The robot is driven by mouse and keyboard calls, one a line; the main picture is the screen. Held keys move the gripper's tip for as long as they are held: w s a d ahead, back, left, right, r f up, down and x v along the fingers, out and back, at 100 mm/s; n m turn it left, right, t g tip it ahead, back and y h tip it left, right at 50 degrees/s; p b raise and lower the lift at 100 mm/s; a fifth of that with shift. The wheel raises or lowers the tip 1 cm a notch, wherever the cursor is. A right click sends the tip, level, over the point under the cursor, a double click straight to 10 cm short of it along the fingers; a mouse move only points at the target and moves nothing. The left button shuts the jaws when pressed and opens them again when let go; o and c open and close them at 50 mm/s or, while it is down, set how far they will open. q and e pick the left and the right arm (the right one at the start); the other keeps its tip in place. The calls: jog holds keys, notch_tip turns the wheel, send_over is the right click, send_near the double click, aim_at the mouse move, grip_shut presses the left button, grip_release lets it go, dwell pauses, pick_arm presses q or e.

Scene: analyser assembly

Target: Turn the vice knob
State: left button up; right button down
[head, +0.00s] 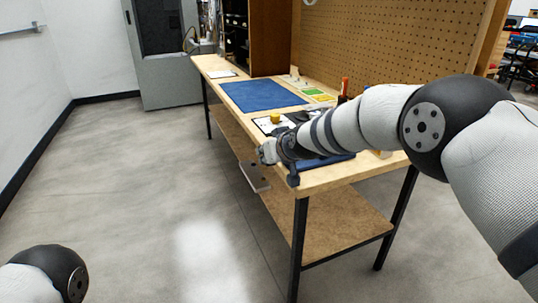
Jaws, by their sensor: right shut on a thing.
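My right arm comes in from the right and reaches over the near end of the workbench. Its gripper (267,153) is at the bench's front left edge, shut on the vice knob, which is small and mostly hidden by the fingers. A grey, flat, block-like part (255,177), seemingly of the vice, juts out below the gripper, beyond the bench edge. The arm hides much of what lies behind it. My left gripper is out of view; only a rounded joint of my left arm shows at the bottom left.
The wooden workbench (325,178) has black legs and a lower shelf (330,232). On it are a blue mat (262,96), a yellow item (275,118), a green-yellow tray (317,95) and a red-topped item (345,86). A pegboard (390,45) stands behind. Floor at left is clear.

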dwell(0.3)
jog(key=c, duration=1.7)
grip_release()
jog(key=shift+s+d, duration=0.1)
jog(key=shift+s+d+r, duration=0.1)
jog(key=shift+s+r, duration=0.15)
jog(key=shift+r, duration=0.05)
jog(key=v, duration=1.1)
jog(key=shift+s, duration=0.1)
